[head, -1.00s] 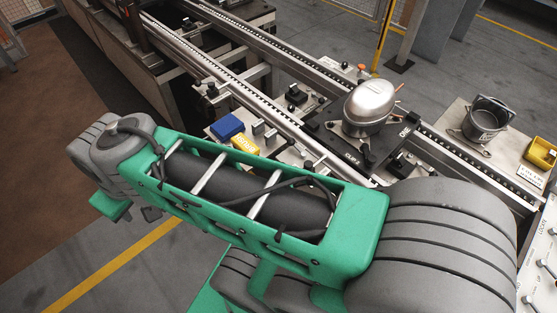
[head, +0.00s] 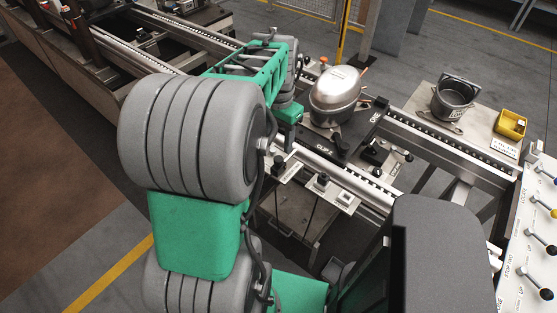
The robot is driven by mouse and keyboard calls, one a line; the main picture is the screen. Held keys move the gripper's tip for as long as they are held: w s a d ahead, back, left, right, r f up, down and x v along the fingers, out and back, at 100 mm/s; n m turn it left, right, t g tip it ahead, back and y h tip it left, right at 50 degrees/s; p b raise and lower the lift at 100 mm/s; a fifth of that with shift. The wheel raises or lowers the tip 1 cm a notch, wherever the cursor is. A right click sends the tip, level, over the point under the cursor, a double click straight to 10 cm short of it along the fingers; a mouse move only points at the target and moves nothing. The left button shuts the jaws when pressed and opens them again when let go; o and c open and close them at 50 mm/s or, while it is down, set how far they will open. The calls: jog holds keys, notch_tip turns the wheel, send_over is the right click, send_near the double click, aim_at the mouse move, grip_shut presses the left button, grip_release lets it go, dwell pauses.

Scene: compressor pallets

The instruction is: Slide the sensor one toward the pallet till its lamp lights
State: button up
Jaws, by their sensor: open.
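The dark pallet (head: 322,147) lies across the conveyor rails and carries a silver compressor (head: 337,92). Its front edge is marked "CLIP 2". A black block marked "ONE" (head: 376,117) stands at the pallet's right side. A small black device with a knob (head: 375,154) is on the near rail, right of the pallet; I cannot tell whether it is the sensor. No lit lamp can be made out. My gripper (head: 288,112) shows only as a green body left of the compressor, above the near rail; its fingertips are hidden.
Small black knobs on pale plates (head: 322,183) sit in front of the near rail. A grey bucket (head: 453,98) and a yellow bin (head: 510,124) stand on a table at the right. A lever panel (head: 530,235) is at the right edge. My arm covers the left middle.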

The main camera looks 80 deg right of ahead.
aim_at(278, 159)
notch_tip(278, 159, down, 7)
jog(key=shift+f, duration=0.2)
jog(key=shift+c, duration=0.3)
grip_shut()
dwell(1.1)
